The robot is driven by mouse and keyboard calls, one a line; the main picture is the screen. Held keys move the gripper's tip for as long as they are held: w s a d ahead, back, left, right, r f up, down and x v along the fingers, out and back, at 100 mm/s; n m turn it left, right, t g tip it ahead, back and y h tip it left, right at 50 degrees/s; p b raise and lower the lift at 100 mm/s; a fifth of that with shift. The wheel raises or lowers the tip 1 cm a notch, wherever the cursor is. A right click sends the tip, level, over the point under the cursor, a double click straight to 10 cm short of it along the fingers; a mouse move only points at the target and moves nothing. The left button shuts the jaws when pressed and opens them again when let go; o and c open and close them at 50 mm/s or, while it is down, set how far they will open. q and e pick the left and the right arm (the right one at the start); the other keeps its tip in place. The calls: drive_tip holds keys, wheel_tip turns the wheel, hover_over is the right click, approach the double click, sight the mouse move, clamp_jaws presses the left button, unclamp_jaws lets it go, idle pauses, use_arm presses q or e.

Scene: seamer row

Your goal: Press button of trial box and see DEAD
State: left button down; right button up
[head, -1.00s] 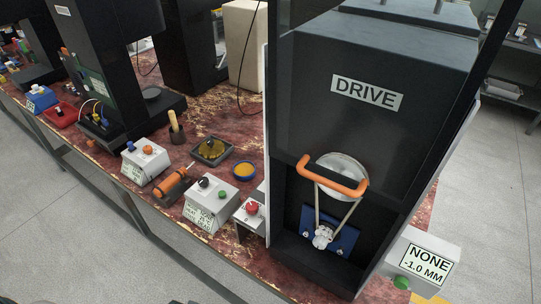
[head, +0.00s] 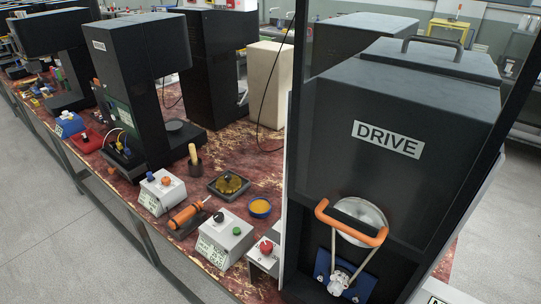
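No label reading "trial box" is legible. A light grey box (head: 226,243) with a black knob (head: 219,216) and a green button (head: 237,231) stands at the bench's front edge; the small print on its front label is too fine to read. At the bottom right, only the top of another light box (head: 436,291) shows, with the start of its label; its button is out of frame. The word DEAD is not readable anywhere. Neither of my grippers is in view.
A black DRIVE machine (head: 385,170) with an orange handle (head: 350,222) fills the right. Left of it are a red-button box (head: 264,260), a yellow-filled dish (head: 260,208), a dark tray (head: 229,185), an orange tool (head: 188,215) and a box with blue and orange knobs (head: 160,193).

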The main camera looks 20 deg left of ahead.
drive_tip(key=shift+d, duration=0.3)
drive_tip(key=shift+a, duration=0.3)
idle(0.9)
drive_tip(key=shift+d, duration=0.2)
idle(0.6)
